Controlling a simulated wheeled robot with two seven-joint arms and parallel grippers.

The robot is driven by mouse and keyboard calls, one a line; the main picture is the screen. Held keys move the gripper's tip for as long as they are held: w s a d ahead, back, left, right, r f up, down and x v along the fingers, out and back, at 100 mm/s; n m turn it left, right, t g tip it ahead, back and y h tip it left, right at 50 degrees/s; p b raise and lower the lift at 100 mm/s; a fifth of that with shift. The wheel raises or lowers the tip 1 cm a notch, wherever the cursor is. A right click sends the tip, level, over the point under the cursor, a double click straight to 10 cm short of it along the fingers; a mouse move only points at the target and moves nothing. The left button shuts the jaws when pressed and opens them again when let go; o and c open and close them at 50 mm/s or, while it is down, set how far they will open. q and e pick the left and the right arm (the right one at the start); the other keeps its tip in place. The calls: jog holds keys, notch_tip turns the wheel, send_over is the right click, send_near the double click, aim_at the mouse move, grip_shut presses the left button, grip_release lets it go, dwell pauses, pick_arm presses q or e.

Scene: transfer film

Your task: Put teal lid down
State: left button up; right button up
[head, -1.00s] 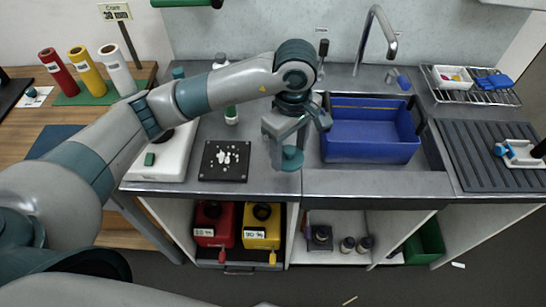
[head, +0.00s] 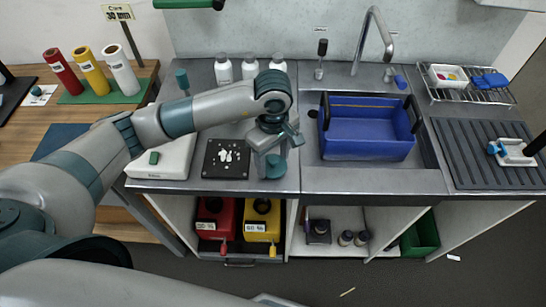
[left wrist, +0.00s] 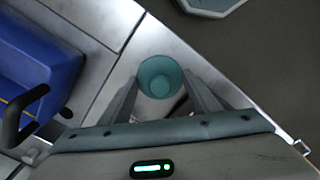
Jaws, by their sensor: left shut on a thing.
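The teal lid (head: 275,166) is held between the fingers of my left gripper (head: 271,158). It hangs over the steel counter (head: 286,183) near the front edge, right of the black square plate. In the left wrist view the lid (left wrist: 160,76) shows as a round teal cup shape between the two fingertips (left wrist: 162,92). Whether its underside touches the counter cannot be told. My right gripper is not in view.
A black plate (head: 211,167) with white pieces lies left of the gripper. A blue bin (head: 367,153) stands in the sink at right. Several white bottles (head: 223,71) stand behind the arm. Red (head: 207,222) and yellow (head: 262,228) containers stand below the counter.

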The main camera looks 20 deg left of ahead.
pick_arm(q)
jog(key=shift+f, duration=0.45)
jog(key=shift+f, duration=0.15)
jog(key=o, duration=1)
